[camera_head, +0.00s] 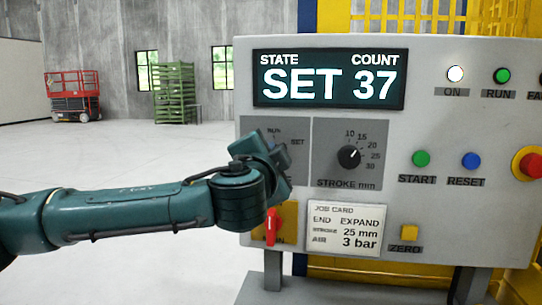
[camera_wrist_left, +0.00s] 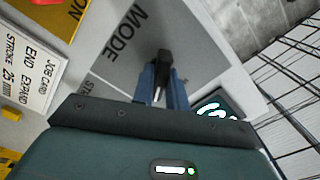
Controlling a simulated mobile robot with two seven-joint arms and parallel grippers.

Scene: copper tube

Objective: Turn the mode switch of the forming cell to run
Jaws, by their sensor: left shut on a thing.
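The forming cell's panel (camera_head: 400,120) fills the right of the head view. Its display (camera_head: 329,78) reads STATE SET and COUNT 37. The grey mode plate (camera_head: 262,125) shows the labels RUN and SET at its top; my arm covers its lower part and the switch. In the left wrist view the black mode switch (camera_wrist_left: 165,57) stands between the two blue fingers of my left gripper (camera_wrist_left: 163,84), which is shut on it. The word MODE shows beside it on the plate. The switch's pointing direction cannot be told. My right gripper is not in view.
Right of the mode plate is the stroke knob (camera_head: 349,156). Below are a red lever (camera_head: 271,226), partly behind my arm, and the job card (camera_head: 345,228). START (camera_head: 421,158), RESET (camera_head: 471,160), ZERO (camera_head: 410,232) and a red mushroom button (camera_head: 529,163) lie further right. Floor at left is open.

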